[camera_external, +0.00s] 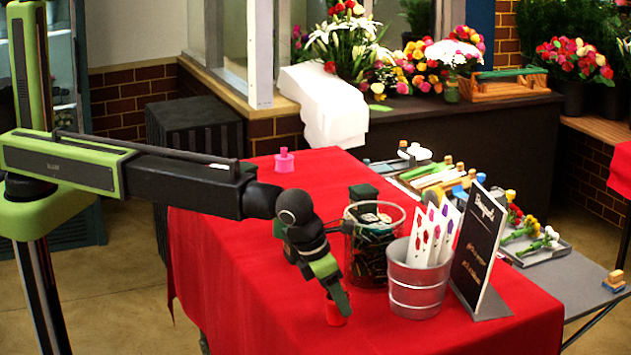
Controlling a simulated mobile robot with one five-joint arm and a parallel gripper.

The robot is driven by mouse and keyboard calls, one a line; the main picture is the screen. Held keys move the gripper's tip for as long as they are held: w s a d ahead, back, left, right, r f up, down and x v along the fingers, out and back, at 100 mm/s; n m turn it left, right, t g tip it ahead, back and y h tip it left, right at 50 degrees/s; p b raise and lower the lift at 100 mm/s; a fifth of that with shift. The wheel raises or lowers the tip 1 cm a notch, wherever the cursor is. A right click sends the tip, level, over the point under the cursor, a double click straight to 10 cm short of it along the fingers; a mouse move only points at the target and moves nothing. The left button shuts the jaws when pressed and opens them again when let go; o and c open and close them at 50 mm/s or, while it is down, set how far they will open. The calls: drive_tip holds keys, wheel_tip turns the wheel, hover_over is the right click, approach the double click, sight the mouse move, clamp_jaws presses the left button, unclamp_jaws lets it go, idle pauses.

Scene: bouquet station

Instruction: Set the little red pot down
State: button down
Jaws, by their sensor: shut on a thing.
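The little red pot (334,314) is at the tip of my gripper (338,301), low over the front part of the red-clothed table (248,262). My gripper points down and is shut on the pot, with a dark and green finger covering part of it. The pot's red nearly matches the cloth, so I cannot tell whether its bottom touches the table.
Right of my gripper stand a glass jar (361,262) with dark contents, a metal bucket (417,285) holding flower cards and a black sign (478,245). A pink bottle (284,161) stands farther back. The cloth to the left is clear.

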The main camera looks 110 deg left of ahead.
drive_tip(key=shift+f, duration=0.25)
drive_tip(key=c, duration=0.6)
unclamp_jaws()
drive_tip(key=shift+r, duration=0.1)
drive_tip(key=shift+c, duration=0.2)
drive_tip(key=p+v, duration=1.1)
drive_tip(key=v, duration=0.1)
drive_tip(key=s+a+n+g+h, duration=0.1)
drive_tip(key=s+n, duration=1.3)
drive_tip(key=s, duration=0.1)
drive_tip(key=s+a+f+n+g+h, duration=0.1)
drive_tip(key=s+a+n+g, duration=0.1)
drive_tip(key=s+n, duration=1.2)
drive_tip(key=shift+s+f+h, duration=0.25)
drive_tip(key=shift+s+h, duration=0.15)
drive_tip(key=shift+s, duration=0.15)
drive_tip(key=shift+a, duration=0.15)
